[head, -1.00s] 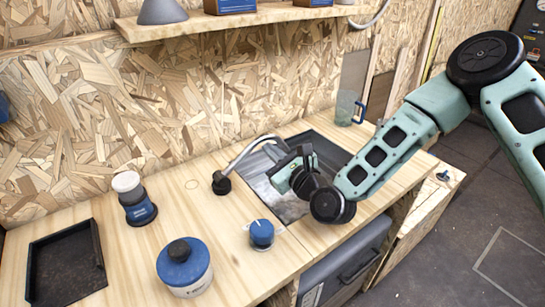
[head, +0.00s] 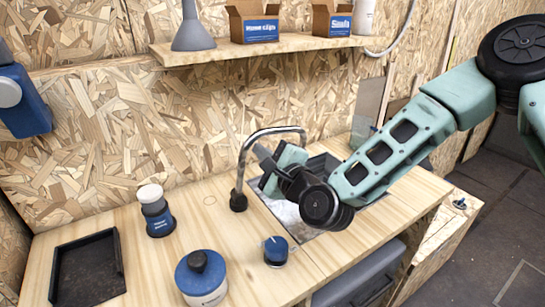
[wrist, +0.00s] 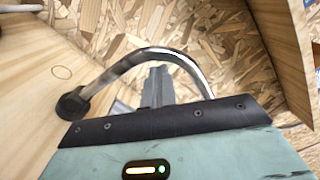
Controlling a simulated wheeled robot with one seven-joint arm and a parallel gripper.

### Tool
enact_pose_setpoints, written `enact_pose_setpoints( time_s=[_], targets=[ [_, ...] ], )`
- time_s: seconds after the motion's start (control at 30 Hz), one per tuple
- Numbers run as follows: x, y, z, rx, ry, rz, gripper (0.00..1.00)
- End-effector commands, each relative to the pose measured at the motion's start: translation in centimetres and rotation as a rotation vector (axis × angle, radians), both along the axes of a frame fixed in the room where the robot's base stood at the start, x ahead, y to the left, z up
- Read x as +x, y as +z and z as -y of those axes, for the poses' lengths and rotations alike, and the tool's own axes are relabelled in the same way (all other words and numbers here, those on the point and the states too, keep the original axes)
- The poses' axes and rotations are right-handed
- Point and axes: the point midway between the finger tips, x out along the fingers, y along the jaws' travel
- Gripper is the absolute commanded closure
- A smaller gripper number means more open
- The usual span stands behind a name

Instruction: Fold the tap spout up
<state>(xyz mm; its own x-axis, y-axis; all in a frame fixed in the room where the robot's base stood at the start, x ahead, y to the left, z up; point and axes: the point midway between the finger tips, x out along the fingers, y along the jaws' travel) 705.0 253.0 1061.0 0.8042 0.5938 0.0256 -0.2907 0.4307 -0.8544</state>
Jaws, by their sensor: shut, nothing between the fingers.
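The tap spout (head: 262,132) is a chrome tube on a black base (head: 238,200) at the left of the sink (head: 290,213). It stands raised, arching up and over to the right. In the wrist view the spout (wrist: 150,52) curves across the picture just beyond my fingers, with its base (wrist: 72,103) at left. My gripper (head: 264,160) is shut and empty, above the sink and under the arch. The fingers (wrist: 159,85) look close to the tube; I cannot tell whether they touch. My arm hides part of the sink.
A shelf (head: 250,53) with a funnel (head: 192,35) and boxes runs along the wall above. On the counter stand a black tray (head: 88,268), a white-topped jar (head: 155,210), a blue-lidded tub (head: 201,278) and a blue knob (head: 276,250). Bare wood lies between jar and tap.

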Motion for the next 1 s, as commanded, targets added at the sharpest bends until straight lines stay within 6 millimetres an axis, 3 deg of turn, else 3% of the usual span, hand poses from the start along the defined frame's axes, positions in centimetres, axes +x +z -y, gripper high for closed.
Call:
enact_pose_setpoints(
  time_s=[0.33, 1.0],
  targets=[
    [-1.1, 0.7, -1.7, -0.126, 0.001, 0.088, 1.0],
    [-1.3, 0.8, -2.0, -0.151, 0.0, 0.104, 1.0]
  ],
)
